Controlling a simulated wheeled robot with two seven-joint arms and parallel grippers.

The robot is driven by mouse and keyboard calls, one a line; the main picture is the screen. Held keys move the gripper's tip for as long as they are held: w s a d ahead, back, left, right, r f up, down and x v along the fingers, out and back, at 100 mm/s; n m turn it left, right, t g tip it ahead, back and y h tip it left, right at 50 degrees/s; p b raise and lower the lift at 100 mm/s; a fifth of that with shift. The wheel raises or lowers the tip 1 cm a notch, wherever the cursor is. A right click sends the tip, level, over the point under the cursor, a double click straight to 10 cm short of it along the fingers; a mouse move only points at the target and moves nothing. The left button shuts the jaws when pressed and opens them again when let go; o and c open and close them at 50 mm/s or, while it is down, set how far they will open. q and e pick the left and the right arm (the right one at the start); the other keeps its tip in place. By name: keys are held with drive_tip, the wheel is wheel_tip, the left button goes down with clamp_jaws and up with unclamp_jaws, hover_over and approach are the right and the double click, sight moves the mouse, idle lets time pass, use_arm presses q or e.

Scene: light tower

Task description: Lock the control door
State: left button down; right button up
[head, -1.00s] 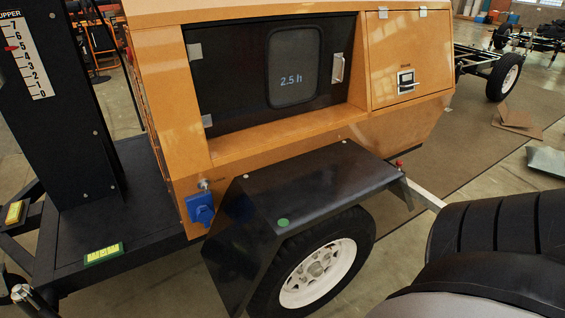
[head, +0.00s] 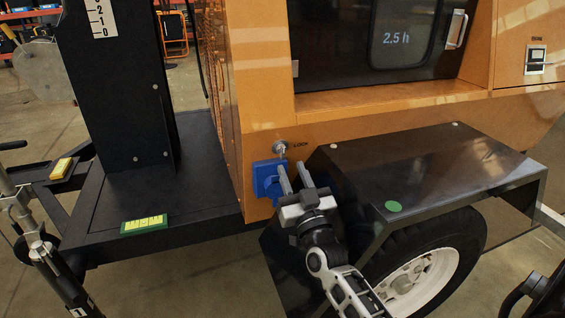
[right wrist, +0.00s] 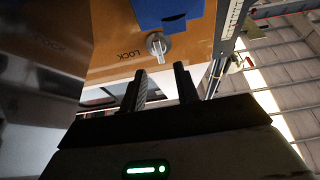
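The control door (head: 420,70) is a dark panel with a window reading "2.5 h" and looks closed; its pale handle (head: 457,28) is at the upper right. A round metal lock with a key (head: 280,147) sits on the orange body below the door's left side, beside the word LOCK. The lock and key also show in the right wrist view (right wrist: 157,48), just beyond the fingertips. My right gripper (head: 292,164) is open and empty, its two fingers apart (right wrist: 161,72), pointing up near the lock, not visibly touching it.
A blue box (head: 266,180) sits just below the lock, behind the right fingers. A black fender (head: 430,175) over a wheel is close on the right. The black trailer deck (head: 150,205) and mast (head: 125,85) are on the left.

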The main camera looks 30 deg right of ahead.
sight(284, 151)
use_arm(q)
drive_tip(key=shift+s+d+r+b, duration=0.1)
drive_tip(key=shift+r+b, duration=0.2)
drive_tip(key=shift+b, duration=0.1)
use_arm(e)
drive_tip(key=shift+x, duration=2.55)
clamp_jaws()
